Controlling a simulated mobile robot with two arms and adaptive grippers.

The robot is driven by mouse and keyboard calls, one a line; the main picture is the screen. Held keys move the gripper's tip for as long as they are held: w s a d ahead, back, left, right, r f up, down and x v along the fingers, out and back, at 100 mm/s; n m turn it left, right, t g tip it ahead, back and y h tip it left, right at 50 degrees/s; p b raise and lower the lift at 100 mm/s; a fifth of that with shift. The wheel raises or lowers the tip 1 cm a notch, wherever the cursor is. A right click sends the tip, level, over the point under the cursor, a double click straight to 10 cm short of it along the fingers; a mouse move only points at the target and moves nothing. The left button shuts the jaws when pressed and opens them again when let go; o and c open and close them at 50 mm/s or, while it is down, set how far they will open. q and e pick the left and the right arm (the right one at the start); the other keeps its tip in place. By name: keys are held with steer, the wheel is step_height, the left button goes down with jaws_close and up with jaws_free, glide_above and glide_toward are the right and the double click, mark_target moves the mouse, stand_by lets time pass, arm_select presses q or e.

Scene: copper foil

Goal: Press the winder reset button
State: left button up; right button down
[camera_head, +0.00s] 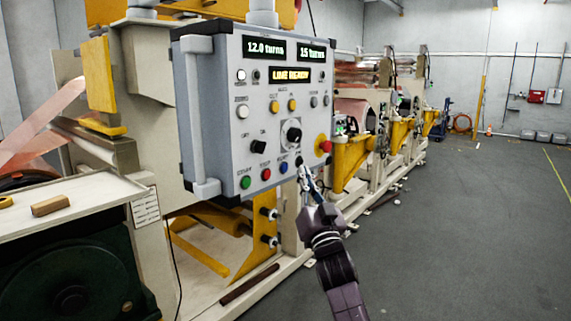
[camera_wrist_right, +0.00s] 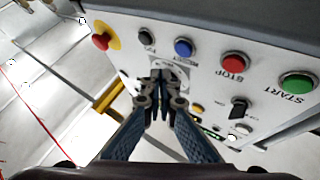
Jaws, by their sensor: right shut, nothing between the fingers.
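The control panel (camera_head: 222,110) is a grey box with displays that read "12.0 turns", "15 turn" and what looks like "LINE READY". Its bottom row has a green START button (camera_head: 245,182), a red STOP button (camera_head: 266,174), a blue button (camera_head: 283,167) and a small black one. The label by the blue button (camera_wrist_right: 183,47) seems to read RESET. My right gripper (camera_head: 303,170) is shut and empty, its tips at the panel's lower right. In the right wrist view its fingertips (camera_wrist_right: 160,76) lie below the blue button; contact cannot be told. My left gripper is out of view.
A red emergency button on yellow (camera_head: 323,146) sits at the panel's right edge, close to my right gripper. Yellow machine frames (camera_head: 350,160) stand behind. The grey floor (camera_head: 470,240) to the right is clear.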

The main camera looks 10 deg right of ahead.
steer(key=shift+s+d+p, duration=0.45)
steer(key=shift+s+d, duration=0.25)
steer(key=shift+s, duration=0.15)
steer(key=shift+f, duration=0.1)
stand_by(0.3)
